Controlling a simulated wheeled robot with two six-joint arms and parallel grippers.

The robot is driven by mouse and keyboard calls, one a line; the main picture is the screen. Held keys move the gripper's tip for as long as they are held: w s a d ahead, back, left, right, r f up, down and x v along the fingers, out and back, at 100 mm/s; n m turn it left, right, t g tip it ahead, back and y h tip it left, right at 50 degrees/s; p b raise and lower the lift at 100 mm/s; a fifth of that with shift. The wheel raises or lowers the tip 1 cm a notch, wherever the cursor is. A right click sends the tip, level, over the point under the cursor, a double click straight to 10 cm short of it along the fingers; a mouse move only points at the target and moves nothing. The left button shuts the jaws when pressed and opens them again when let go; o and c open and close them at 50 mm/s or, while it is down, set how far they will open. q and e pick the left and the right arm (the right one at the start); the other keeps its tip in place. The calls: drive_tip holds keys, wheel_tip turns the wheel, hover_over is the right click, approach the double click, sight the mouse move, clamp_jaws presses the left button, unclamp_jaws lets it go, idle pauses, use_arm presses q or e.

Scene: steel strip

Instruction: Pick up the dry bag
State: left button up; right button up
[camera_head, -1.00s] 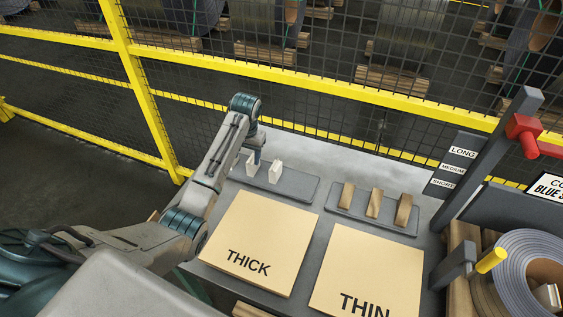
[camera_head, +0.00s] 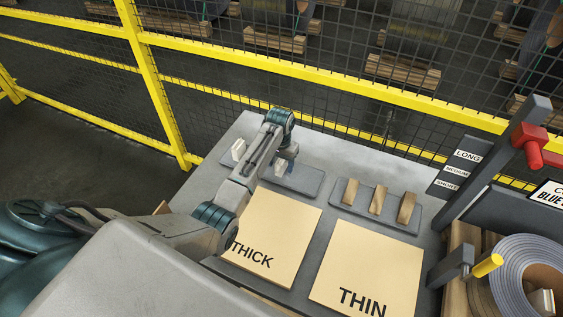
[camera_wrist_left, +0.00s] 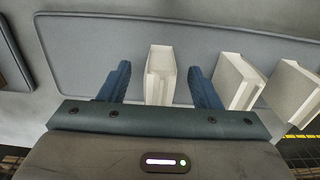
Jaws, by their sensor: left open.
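Three white upright packets, apparently the dry bags, stand in a row on a grey tray (camera_head: 308,184). One white packet (camera_wrist_left: 160,75) is between the two blue fingers of my left gripper (camera_wrist_left: 158,72) in the left wrist view, with gaps visible on both sides. A second packet (camera_wrist_left: 238,82) stands just outside one finger, and a third (camera_wrist_left: 295,92) is farther right. In the head view my left gripper (camera_head: 285,166) is over the tray and hides part of the row; the leftmost packet (camera_head: 238,150) shows. The gripper is open. My right gripper is not in view.
A second tray with three wooden blocks (camera_head: 377,200) stands to the right. Tan boards marked THICK (camera_head: 283,228) and THIN (camera_head: 375,262) lie in front. A yellow-railed mesh fence (camera_head: 330,88) runs behind the table. A red-handled post (camera_head: 532,145) and a coil (camera_head: 520,270) are at right.

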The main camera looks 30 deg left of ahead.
sight(280, 161)
use_arm(q)
drive_tip(key=shift+w+f, duration=0.1)
drive_tip(key=shift+f, duration=0.55)
drive_tip(key=c, duration=1.1)
drive_tip(key=shift+o, duration=0.2)
drive_tip(key=shift+r, duration=0.1)
wheel_tip(280, 161, up, 10)
drive_tip(key=shift+b, duration=1.25)
